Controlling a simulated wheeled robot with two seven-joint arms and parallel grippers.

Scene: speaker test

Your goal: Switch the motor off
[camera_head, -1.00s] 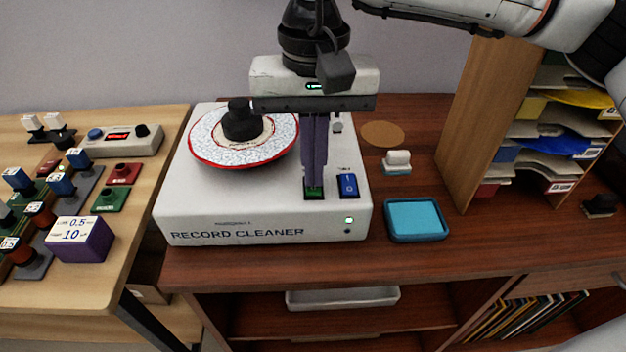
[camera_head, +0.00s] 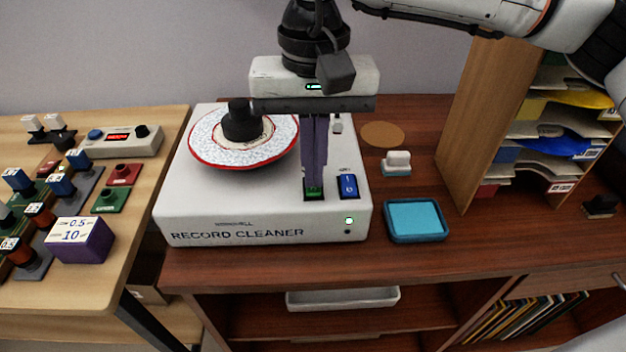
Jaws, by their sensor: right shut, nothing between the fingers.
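The white record cleaner (camera_head: 250,210) stands on the brown desk, with a speckled red-rimmed record (camera_head: 215,142) under a black clamp (camera_head: 241,124). On its right side are a green rocker switch (camera_head: 313,193) and a blue rocker switch (camera_head: 348,186). A small green light (camera_head: 348,221) is lit near the front edge. My right gripper (camera_head: 314,184) points down, shut and empty, with its fingertips at the green switch, covering its rear part. I cannot tell whether they touch it. The switch labels are too small or hidden to read surely. My left gripper is not in view.
A blue tray (camera_head: 416,239), a white-topped brush (camera_head: 397,163) and a round cork mat (camera_head: 383,134) lie right of the machine. A wooden sorter (camera_head: 486,115) stands at the right. A lighter table (camera_head: 125,215) with electrical modules stands at the left.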

